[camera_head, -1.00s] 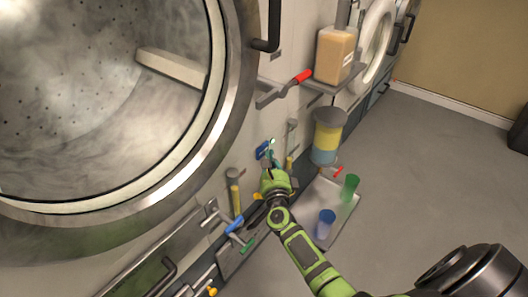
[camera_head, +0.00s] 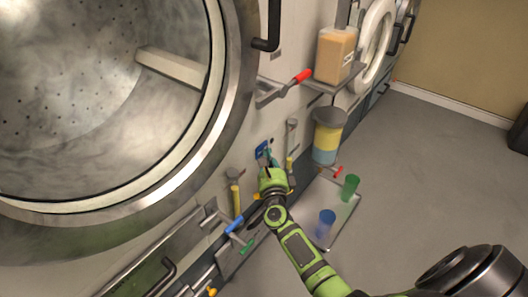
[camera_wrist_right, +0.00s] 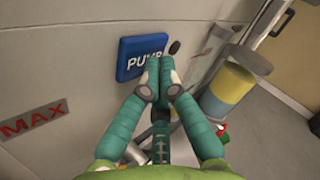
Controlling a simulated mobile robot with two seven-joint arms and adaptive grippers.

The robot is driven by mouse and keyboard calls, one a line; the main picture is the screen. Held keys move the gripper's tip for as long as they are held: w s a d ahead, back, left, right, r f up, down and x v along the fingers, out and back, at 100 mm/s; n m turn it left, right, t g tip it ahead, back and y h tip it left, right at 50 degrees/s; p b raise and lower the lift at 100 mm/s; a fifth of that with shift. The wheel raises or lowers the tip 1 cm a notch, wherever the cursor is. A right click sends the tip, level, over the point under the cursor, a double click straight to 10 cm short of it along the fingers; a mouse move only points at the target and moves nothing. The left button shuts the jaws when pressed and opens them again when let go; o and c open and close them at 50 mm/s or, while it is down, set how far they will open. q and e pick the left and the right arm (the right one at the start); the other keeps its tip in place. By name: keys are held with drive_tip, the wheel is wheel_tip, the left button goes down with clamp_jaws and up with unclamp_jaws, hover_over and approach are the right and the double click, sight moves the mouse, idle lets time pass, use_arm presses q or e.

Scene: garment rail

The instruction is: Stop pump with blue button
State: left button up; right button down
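My left gripper is not in view.
A red-handled valve (camera_head: 300,77) and a shelf with an orange-tan canister (camera_head: 335,55) are above right. A yellow-and-blue container (camera_head: 327,137) is right of the gripper. A tray (camera_head: 344,217) with green and blue cups lies below. Open floor is at right.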

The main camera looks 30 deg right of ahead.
drive_tip(key=shift+s, duration=0.15)
drive_tip(key=shift+s+d, duration=0.15)
drive_tip(key=shift+s, duration=0.1)
drive_tip(key=s+d+p, duration=0.1)
drive_tip(key=s+d, duration=0.1)
drive_tip(key=s, duration=0.3)
drive_tip(key=shift+s+d, duration=0.15)
drive_tip(key=shift+s, duration=0.15)
